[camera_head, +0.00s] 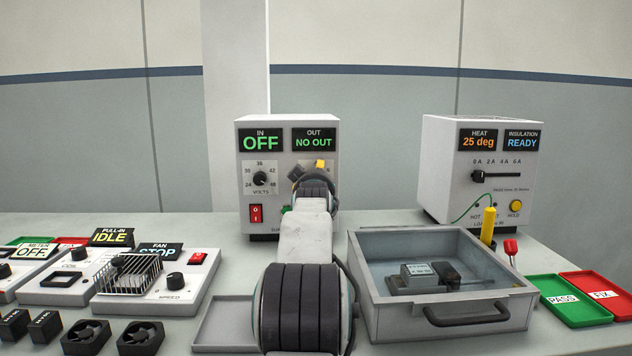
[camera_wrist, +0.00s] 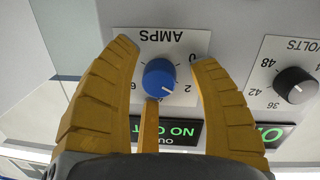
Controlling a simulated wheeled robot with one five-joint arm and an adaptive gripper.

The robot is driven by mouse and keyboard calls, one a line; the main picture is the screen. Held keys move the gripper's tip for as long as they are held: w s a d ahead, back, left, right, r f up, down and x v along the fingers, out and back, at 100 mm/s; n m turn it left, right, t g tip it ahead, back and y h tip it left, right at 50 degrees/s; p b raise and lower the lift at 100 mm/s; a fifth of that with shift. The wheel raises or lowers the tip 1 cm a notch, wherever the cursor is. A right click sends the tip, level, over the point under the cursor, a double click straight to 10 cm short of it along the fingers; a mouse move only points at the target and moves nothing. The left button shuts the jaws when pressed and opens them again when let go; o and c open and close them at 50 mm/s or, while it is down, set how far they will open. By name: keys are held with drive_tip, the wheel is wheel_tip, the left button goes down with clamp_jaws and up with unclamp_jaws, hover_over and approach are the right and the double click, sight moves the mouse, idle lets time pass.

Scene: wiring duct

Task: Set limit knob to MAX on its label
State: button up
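A blue knob (camera_wrist: 158,78) sits on a white AMPS label (camera_wrist: 185,43) in the wrist view, which shows the panel upside down. Its white pointer line leans to the lower right, roughly between the 2 and the part of the scale hidden near the middle finger. The figures 0, 2 and 6 are readable; I see no word MAX. My gripper (camera_wrist: 163,52) is open, its yellow fingers on both sides of the knob with gaps. A middle yellow finger ends just below the knob. In the head view my gripper (camera_head: 320,165) is at the supply box (camera_head: 287,131) and hides this knob.
A black VOLTS knob (camera_head: 260,179) and red switch (camera_head: 255,213) are beside my arm on the box. A grey open bin (camera_head: 375,298) is right of my arm. A HEAT box (camera_head: 440,180) stands further right. Fan and coil panels are at left.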

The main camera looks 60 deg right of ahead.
drive_tip(key=shift+s+a+r, duration=0.1)
drive_tip(key=v, duration=1.1)
drive_tip(key=shift+s+a, duration=0.2)
drive_tip(key=shift+a, duration=0.1)
idle(0.3)
